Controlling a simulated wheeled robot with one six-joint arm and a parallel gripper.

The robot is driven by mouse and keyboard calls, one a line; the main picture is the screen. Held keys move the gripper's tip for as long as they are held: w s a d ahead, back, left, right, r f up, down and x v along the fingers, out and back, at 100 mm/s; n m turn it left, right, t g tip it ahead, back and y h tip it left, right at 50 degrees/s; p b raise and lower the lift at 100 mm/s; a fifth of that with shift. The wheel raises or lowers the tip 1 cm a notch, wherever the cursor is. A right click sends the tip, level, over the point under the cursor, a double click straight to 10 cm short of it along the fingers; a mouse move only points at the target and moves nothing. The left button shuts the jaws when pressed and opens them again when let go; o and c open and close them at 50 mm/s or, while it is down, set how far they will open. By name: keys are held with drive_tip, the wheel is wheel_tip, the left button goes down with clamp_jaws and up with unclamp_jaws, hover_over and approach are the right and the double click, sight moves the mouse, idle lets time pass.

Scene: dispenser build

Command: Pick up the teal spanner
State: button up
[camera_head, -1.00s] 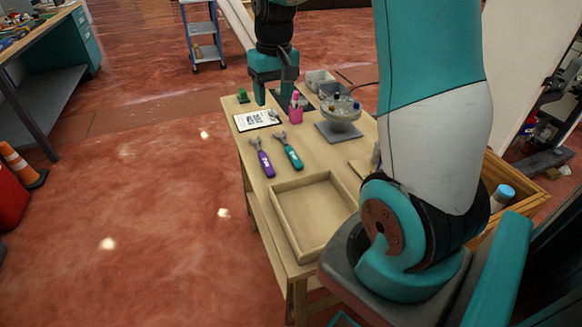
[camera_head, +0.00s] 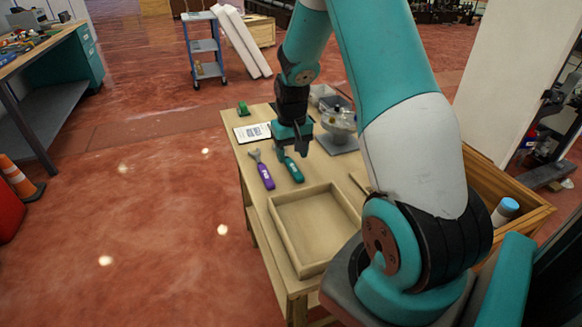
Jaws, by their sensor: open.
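The teal spanner (camera_head: 293,170) lies on the wooden table, its handle showing toward the front. Its head end is hidden behind my gripper. My gripper (camera_head: 291,154) points down over the spanner's head end, open, with nothing seen in it. I cannot tell whether the fingers touch the spanner or the table. A purple spanner (camera_head: 264,172) lies just to the left of the teal one, close to my gripper.
An empty wooden tray (camera_head: 272,226) sits on the table in front of the spanners. A white card (camera_head: 251,133) and a green item (camera_head: 243,108) lie behind. A bowl on a grey stand (camera_head: 340,141) is to the right.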

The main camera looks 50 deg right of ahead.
sight(294, 168)
drive_tip(key=f, duration=0.4)
drive_tip(key=shift+s+d+f, duration=0.15)
drive_tip(key=shift+s+f, duration=0.1)
drive_tip(key=shift+f, duration=0.05)
clamp_jaws()
